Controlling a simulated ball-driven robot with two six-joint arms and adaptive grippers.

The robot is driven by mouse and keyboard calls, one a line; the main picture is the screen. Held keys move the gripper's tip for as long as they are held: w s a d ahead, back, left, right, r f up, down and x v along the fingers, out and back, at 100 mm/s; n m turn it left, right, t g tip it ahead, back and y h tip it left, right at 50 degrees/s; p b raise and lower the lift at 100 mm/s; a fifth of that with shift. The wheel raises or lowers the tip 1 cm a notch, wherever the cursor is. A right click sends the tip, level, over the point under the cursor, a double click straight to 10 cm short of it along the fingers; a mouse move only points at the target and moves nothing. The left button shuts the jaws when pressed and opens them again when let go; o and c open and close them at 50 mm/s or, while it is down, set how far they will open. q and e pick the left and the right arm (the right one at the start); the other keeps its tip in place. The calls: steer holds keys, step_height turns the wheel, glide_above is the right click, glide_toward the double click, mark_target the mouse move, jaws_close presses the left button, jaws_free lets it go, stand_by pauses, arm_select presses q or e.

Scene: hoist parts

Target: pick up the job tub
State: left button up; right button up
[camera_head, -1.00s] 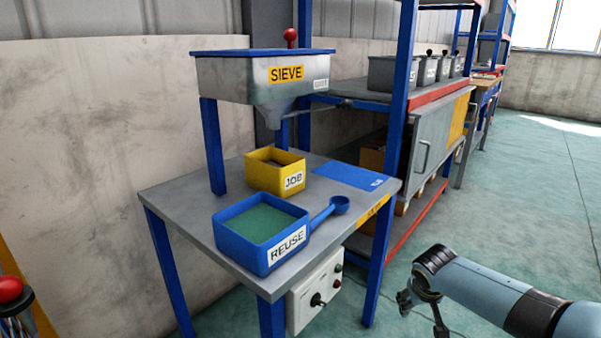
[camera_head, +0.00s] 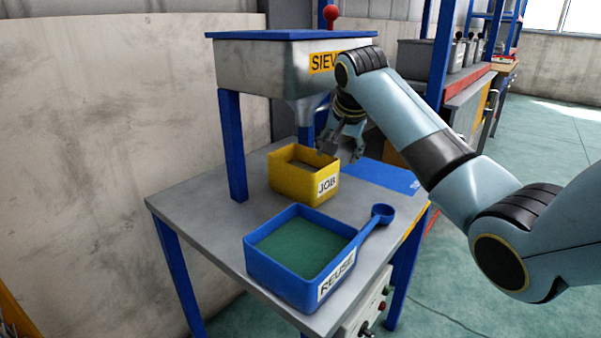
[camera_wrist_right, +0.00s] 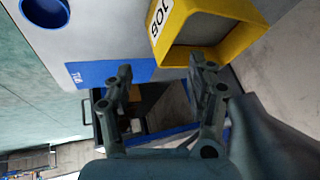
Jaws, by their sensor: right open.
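The yellow job tub (camera_head: 292,184), labelled JOB, stands on the grey table under the sieve's spout. My right gripper (camera_head: 341,150) is open, just above and beside the tub's right end in the head view. In the right wrist view the tub (camera_wrist_right: 243,44) shows at the top right, and the open fingers (camera_wrist_right: 162,85) point toward it with nothing between them. Whether a finger touches the tub's rim is not clear. The tub's inside looks grey. My left gripper is out of view.
The sieve hopper (camera_head: 270,65) hangs above the tub, close to my right wrist. A blue REUSE tub (camera_head: 262,262) with green contents stands in front, with a blue scoop (camera_head: 382,214) beside it. A blue mat (camera_head: 385,177) lies at the right on the table (camera_head: 200,222).

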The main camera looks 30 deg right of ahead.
mark_target(335, 168)
steer(key=b+x, duration=0.1)
steer(key=x, duration=0.2)
steer(key=shift+s+a, duration=0.1)
steer(key=shift+b+x, duration=0.35)
steer(key=shift+x, duration=0.9)
steer(key=x, duration=0.1)
steer(key=b+x, duration=0.1)
steer(key=shift+d+f, duration=0.15)
steer(key=shift+d, duration=0.2)
steer(key=shift+b+x, duration=0.55)
steer(key=shift+x, duration=0.55)
steer(key=shift+w, duration=0.2)
steer(key=c, duration=0.6)
jaws_close()
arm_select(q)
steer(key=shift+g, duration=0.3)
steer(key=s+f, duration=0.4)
